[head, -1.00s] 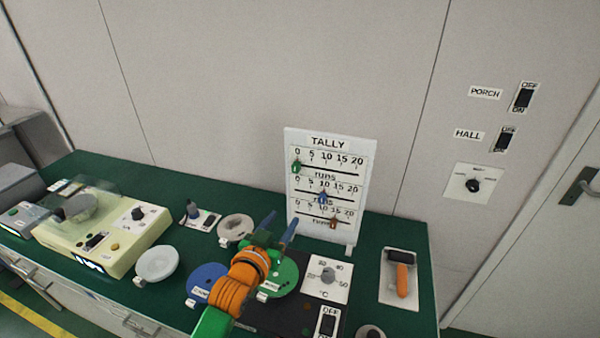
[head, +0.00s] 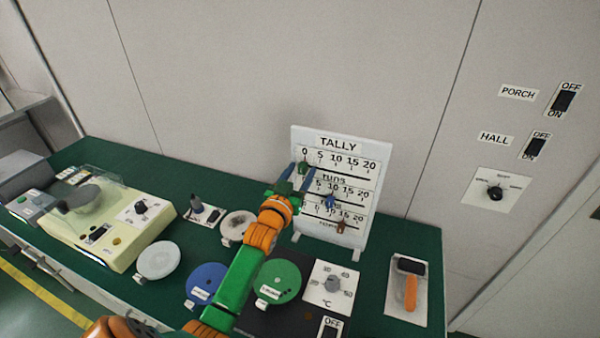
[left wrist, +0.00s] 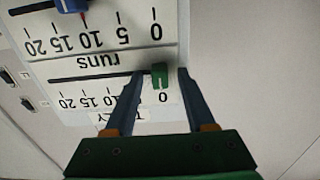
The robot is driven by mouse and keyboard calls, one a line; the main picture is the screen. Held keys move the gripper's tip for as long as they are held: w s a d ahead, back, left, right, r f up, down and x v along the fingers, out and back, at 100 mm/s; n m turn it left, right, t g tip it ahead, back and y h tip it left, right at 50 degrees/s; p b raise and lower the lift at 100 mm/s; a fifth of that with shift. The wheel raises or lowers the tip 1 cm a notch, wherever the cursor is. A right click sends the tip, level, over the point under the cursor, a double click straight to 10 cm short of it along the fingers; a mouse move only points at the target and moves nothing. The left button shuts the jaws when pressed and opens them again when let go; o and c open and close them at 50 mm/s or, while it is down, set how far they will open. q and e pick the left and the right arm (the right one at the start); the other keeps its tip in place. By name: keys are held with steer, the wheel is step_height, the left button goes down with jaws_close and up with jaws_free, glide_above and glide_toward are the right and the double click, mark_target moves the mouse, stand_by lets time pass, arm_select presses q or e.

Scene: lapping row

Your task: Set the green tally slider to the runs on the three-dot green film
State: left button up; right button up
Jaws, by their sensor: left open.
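The white TALLY board (head: 372,215) stands at the back of the green bench. The green tally slider (head: 303,168) is at 0 on the top scale. It also shows in the left wrist view (left wrist: 159,77), where the board appears upside down. My left gripper (head: 300,174) is open at the board, one finger on either side of the green slider; whether they touch it I cannot tell. My right gripper is not in view.
A blue slider (head: 330,202) sits on the middle scale and a brown one (head: 342,227) on the lowest. A blue disc (head: 205,275) lies beside the green one. A cream machine (head: 120,245) is at left, an orange-handled tool (head: 410,290) at right.

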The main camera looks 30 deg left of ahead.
arm_select(q)
steer(key=shift+s+r, duration=0.15)
steer(key=shift+s, duration=0.1)
jaws_close()
stand_by(1.0)
